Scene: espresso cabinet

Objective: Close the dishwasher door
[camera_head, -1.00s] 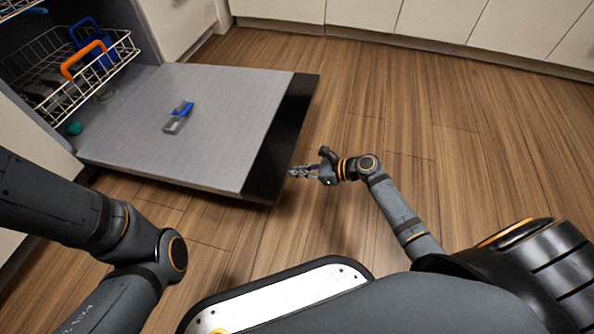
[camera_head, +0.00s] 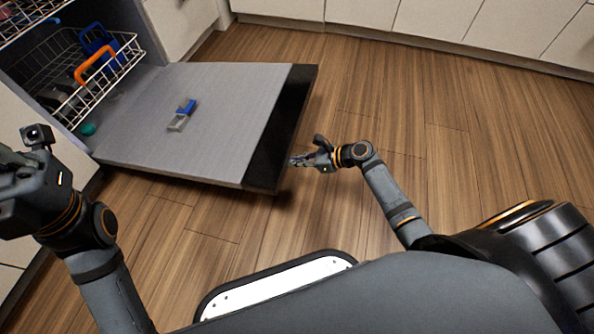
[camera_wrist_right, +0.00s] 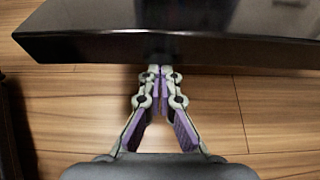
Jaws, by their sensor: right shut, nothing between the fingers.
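The dishwasher door (camera_head: 225,115) is folded down, open, with its grey inner face upward and a black strip (camera_head: 281,130) along its outer end. My right gripper (camera_head: 293,161) is at the near part of that black end. In the right wrist view the closed fingertips (camera_wrist_right: 157,72) meet at the lower edge of the black door end (camera_wrist_right: 180,45); I cannot tell whether they touch it. The right gripper is shut and empty. My left gripper (camera_head: 12,175) is at the left picture edge, partly cut off, and its fingers are not clear.
The dishwasher's wire rack (camera_head: 75,85) holds an orange-handled item (camera_head: 95,62) and a blue one (camera_head: 100,45). A small grey and blue dispenser (camera_head: 182,115) is on the door. White cabinets (camera_head: 430,25) line the back. The wooden floor (camera_head: 450,130) right of the door is clear.

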